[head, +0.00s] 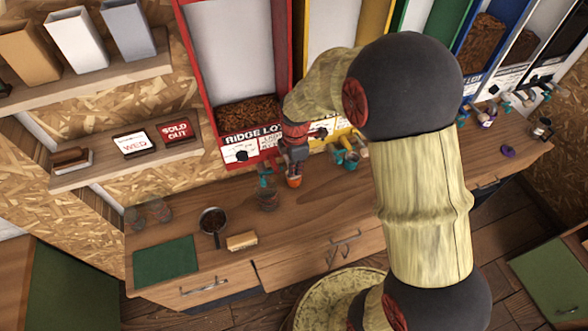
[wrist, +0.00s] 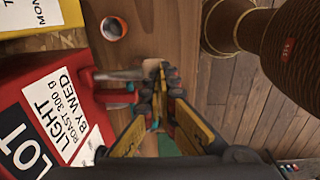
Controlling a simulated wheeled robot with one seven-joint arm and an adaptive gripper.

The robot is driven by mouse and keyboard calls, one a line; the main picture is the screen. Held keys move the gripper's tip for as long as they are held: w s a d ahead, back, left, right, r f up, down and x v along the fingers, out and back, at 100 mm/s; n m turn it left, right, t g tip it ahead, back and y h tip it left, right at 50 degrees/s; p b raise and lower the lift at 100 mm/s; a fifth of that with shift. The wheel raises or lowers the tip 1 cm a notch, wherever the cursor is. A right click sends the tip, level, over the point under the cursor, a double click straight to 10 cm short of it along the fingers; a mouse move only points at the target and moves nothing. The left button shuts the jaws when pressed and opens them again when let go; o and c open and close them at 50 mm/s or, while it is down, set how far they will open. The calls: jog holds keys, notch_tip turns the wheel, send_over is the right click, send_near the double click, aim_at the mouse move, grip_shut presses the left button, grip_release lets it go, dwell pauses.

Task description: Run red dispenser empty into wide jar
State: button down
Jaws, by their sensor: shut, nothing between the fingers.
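The red dispenser (head: 212,110) stands on the back wall at the left of the row. Dark beans (head: 248,111) show low behind its window. In the wrist view its red front (wrist: 20,100) with a white label fills the left side. A clear glass jar (head: 267,200) stands on the counter below it; whether it holds beans is hard to tell. My gripper (head: 292,167) is at the dispenser's lower right front. In the wrist view my gripper (wrist: 160,85) is shut and empty, close beside the dispenser's red spout parts (wrist: 117,98). The exact contact is unclear.
An orange cup (head: 294,182) stands right of the jar. Two glass jars (head: 135,217) (head: 160,211) stand at the counter's left. The middle counter is mostly clear.

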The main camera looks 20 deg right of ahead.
jog(key=shift+f+b, duration=0.3)
jog(key=shift+b, duration=0.25)
jog(key=f+t+b, duration=0.1)
jog(key=b, duration=0.1)
jog(key=f+t+b, duration=0.1)
jog(key=b, duration=0.2)
jog(key=shift+s+f+t+b, duration=0.25)
jog(key=shift+s+t+b, duration=0.05)
jog(key=shift+s+b, duration=0.05)
jog(key=f+t+b, duration=0.1)
jog(key=t+b, duration=0.1)
jog(key=b, duration=0.2)
jog(key=shift+s+f, duration=0.1)
jog(key=shift+f, duration=0.2)
jog(key=shift+f+b, duration=0.2)
jog(key=shift+b, duration=0.55)
jog(key=shift+f, duration=0.2)
jog(key=shift+r, duration=0.15)
dwell(1.9)
